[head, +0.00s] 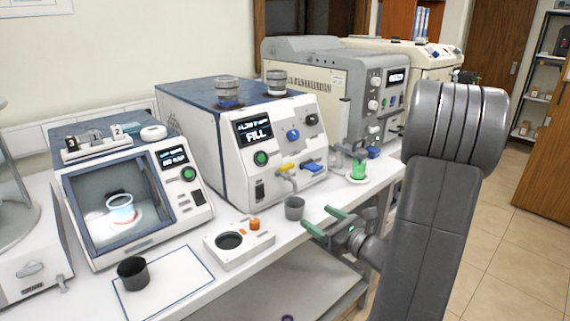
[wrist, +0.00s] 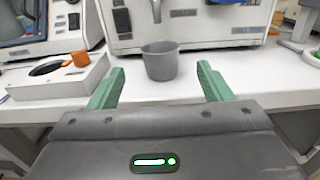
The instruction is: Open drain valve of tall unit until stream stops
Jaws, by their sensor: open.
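A boxy white unit with a blue top (head: 180,92) stands mid-bench, its display reading FILL. Its front has a yellow lever (head: 286,167) by a spout and a blue lever (head: 311,166). A grey cup (head: 294,208) stands upright below the spout. I cannot make out a stream. In the wrist view the cup (wrist: 159,62) is ahead, between the fingertips in the picture, with the spout (wrist: 156,10) above it. My gripper (head: 318,219) is open and empty, its green fingers pointing at the bench edge, apart from the cup and levers.
A white block with a round dark recess and orange knob (head: 254,224) sits left of the cup. A dark cup (head: 133,273) stands on a white mat.

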